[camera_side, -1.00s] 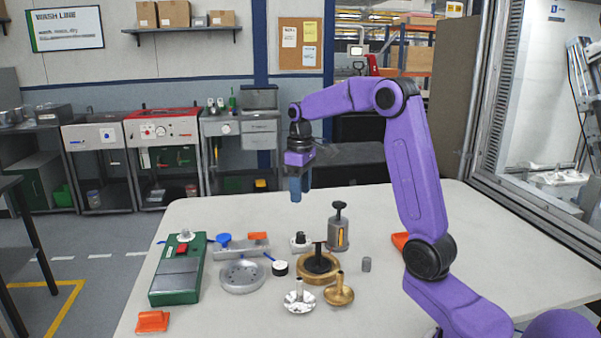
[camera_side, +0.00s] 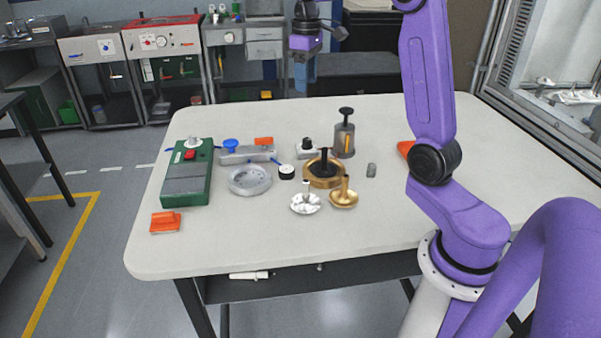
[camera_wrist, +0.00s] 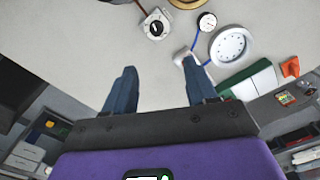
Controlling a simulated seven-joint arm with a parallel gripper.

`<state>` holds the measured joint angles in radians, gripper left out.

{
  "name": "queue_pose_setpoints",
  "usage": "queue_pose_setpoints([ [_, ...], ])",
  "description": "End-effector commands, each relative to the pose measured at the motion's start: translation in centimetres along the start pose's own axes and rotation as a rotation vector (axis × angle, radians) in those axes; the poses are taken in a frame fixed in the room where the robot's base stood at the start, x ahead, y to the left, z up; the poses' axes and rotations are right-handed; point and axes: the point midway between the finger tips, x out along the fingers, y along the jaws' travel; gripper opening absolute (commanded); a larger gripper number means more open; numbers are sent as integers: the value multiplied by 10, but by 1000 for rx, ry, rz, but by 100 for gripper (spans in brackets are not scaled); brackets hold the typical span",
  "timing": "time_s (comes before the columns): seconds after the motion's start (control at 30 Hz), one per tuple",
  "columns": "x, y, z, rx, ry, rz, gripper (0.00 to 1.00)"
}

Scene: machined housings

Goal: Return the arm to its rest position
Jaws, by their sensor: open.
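My purple arm stands at the right of the table in the side view. My gripper (camera_side: 301,78) hangs above the table's far edge, apart from every part on the table. In the wrist view its two blue fingers (camera_wrist: 162,92) are spread with nothing between them.
On the table (camera_side: 240,235) are a green box (camera_side: 186,180), a grey ring (camera_side: 250,181), a brass housing (camera_side: 323,172), a silver impeller (camera_side: 305,204), a brass impeller (camera_side: 344,198), a grey canister with black knob (camera_side: 344,138) and a dial gauge (camera_side: 287,172). The front right of the tabletop is clear.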

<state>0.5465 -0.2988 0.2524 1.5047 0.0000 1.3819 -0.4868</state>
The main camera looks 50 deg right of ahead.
Motion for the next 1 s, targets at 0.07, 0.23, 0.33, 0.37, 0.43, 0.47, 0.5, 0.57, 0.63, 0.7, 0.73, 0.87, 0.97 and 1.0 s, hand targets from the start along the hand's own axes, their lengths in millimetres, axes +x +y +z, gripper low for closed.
queue_pose_setpoints([
  [0.07, 2, -18, -2, -35, 0, 0, 57],
  [0.23, 10, -74, 2, -139, 4, 0, 57],
  [0.33, 16, -109, 10, -205, 6, 0, 57],
  [0.37, 18, -119, 14, -224, 6, 0, 57],
  [0.43, 23, -142, 23, -271, 8, 0, 57],
  [0.47, 25, -151, 28, -291, 9, 0, 57],
  [0.5, 28, -163, 34, -317, 10, 0, 57],
  [0.57, 32, -180, 45, -357, 11, -1, 57],
  [0.63, 38, -198, 60, -403, 13, -2, 57],
  [0.7, 43, -215, 76, -449, 14, -2, 57],
  [0.73, 46, -222, 83, -469, 14, -3, 57],
  [0.87, 57, -246, 117, -555, 18, -5, 57],
  [0.97, 65, -261, 145, -622, 20, -7, 57],
  [1.0, 69, -266, 156, -648, 21, -8, 57],
])
